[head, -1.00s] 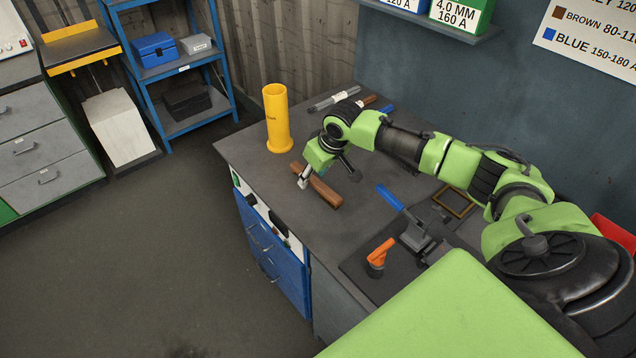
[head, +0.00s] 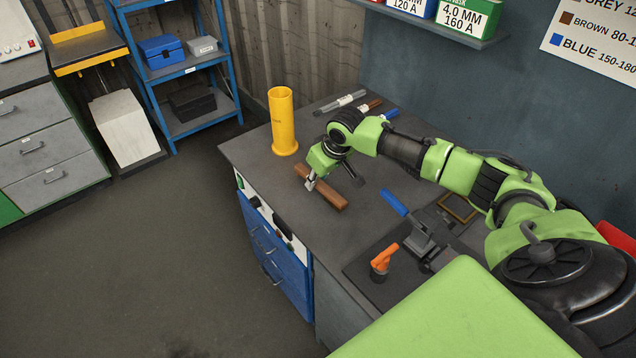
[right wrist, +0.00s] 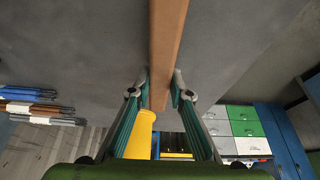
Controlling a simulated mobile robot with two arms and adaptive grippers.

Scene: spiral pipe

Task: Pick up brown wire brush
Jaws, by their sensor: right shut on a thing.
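The brown wire brush (head: 333,197) shows as a long brown bar on the grey bench top, near its left edge. My right gripper (head: 310,184) is at its left part, with the fingers pointing down. In the right wrist view, the brush (right wrist: 166,45) runs between the two fingers of my right gripper (right wrist: 160,86), which are shut on it. The bristles are hidden. I cannot tell whether the brush is clear of the bench. My left gripper is not in view.
A yellow cylinder (head: 283,122) stands behind the brush. Rods with coloured ends (head: 367,107) lie at the back of the bench (head: 262,168). A blue-handled clamp (head: 408,215) and an orange-topped item (head: 383,259) stand to the right. The bench around the brush's front is clear.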

